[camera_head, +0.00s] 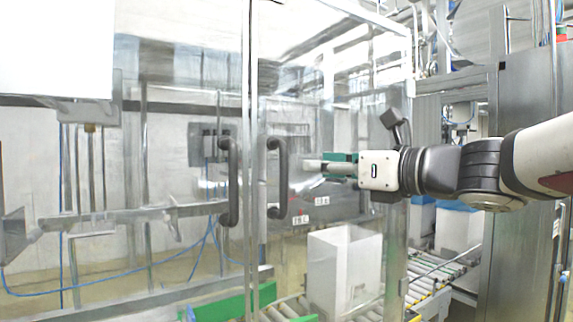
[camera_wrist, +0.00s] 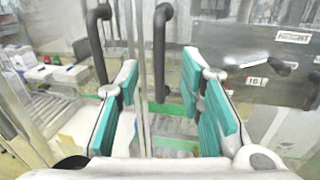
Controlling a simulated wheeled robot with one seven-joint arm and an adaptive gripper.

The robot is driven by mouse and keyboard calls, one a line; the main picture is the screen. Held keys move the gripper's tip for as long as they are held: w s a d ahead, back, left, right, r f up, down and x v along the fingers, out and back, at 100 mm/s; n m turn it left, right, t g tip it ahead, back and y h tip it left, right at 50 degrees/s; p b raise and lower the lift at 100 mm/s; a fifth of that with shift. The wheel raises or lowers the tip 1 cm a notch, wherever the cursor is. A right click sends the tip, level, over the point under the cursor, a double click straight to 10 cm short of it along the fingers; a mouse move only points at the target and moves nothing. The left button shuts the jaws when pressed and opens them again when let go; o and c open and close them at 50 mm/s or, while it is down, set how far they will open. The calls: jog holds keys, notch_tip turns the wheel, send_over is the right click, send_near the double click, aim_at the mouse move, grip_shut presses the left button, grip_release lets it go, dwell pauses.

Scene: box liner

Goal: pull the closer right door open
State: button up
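The right door (camera_head: 335,90) is a clear panel in a metal frame and looks shut. Its black bar handle (camera_head: 277,178) stands upright near the door's left edge. My gripper (camera_head: 312,165) is at the right of this handle in the head view, with a small gap in the picture. In the wrist view my gripper (camera_wrist: 158,85) is open, its two teal-padded fingers spread wide. The right handle (camera_wrist: 160,50) appears between the fingers and is not gripped; its exact depth is unclear.
The left door's black handle (camera_head: 229,182) stands close beside the right one, and in the wrist view (camera_wrist: 97,45) it is near my left finger. Behind the clear doors, a white box (camera_head: 343,270) sits on a roller conveyor (camera_head: 290,308). A metal cabinet (camera_head: 522,180) stands at the right.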

aim_at(287, 164)
jog(key=x, duration=1.1)
jog(key=shift+s+f+p, duration=0.1)
jog(key=shift+p, duration=0.3)
grip_shut()
